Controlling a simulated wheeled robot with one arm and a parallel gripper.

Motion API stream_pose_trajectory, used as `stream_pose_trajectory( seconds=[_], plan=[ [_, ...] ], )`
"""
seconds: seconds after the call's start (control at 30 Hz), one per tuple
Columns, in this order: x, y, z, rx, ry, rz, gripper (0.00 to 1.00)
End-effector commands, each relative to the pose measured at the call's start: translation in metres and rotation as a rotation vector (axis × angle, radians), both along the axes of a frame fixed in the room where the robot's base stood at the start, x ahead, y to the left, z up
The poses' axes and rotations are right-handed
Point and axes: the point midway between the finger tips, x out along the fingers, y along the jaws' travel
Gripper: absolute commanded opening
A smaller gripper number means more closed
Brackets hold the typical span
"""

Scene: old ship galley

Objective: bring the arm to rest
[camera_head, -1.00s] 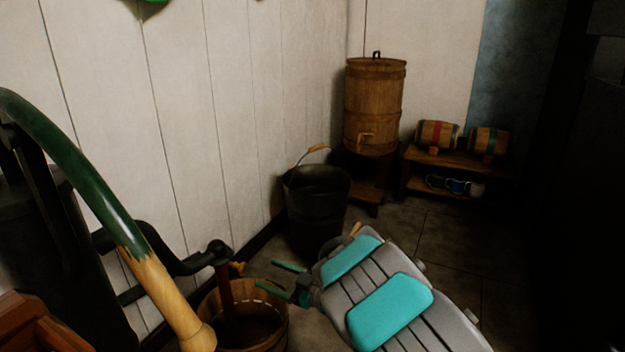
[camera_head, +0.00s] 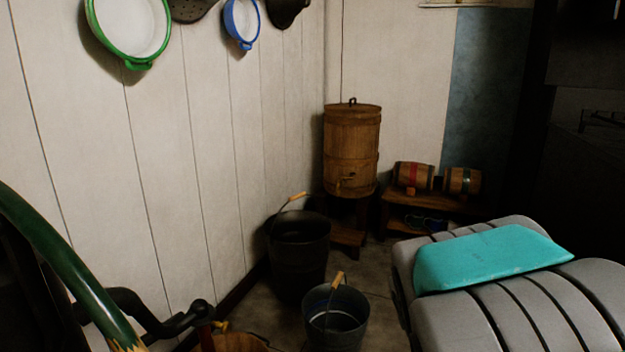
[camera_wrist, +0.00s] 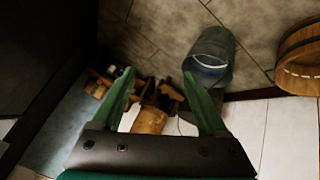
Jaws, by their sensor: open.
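My gripper (camera_wrist: 159,75) shows in the wrist view, its two green fingers spread wide with nothing between them. It is out of the head view, where only my grey and teal arm fills the lower right. In the wrist view, the wooden barrel and its surroundings appear beyond the fingers, and the fingers look clear of everything.
A small metal bucket (camera_head: 335,318) stands on the floor near a black bucket (camera_head: 299,262). The wooden barrel (camera_head: 351,150) is on a stand, beside a low bench with small kegs (camera_head: 413,176). A wooden tub (camera_head: 235,343) and green pump handle (camera_head: 75,268) are lower left.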

Motion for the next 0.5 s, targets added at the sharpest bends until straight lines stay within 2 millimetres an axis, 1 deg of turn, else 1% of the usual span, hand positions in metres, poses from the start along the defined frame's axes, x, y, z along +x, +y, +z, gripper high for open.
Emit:
stream_pose_trajectory(
  seconds=[0.03, 0.07, 0.1, 0.17, 0.2, 0.27, 0.3, 0.37, 0.4, 0.5],
  plan=[
    [-0.026, -0.002, 0.007, 0.024, 0.052, -0.042, 0.77],
    [-0.041, -0.002, 0.008, 0.039, 0.087, -0.066, 0.77],
    [-0.063, -0.001, 0.009, 0.061, 0.136, -0.096, 0.77],
    [-0.097, 0.003, 0.008, 0.095, 0.218, -0.135, 0.77],
    [-0.12, 0.007, 0.01, 0.12, 0.27, -0.156, 0.77],
    [-0.156, 0.016, 0.011, 0.159, 0.357, -0.18, 0.77],
    [-0.179, 0.023, 0.013, 0.185, 0.411, -0.192, 0.77],
    [-0.213, 0.034, 0.016, 0.222, 0.492, -0.203, 0.77],
    [-0.234, 0.042, 0.018, 0.244, 0.544, -0.204, 0.77],
    [-0.277, 0.059, 0.025, 0.289, 0.651, -0.201, 0.77]
  ],
)
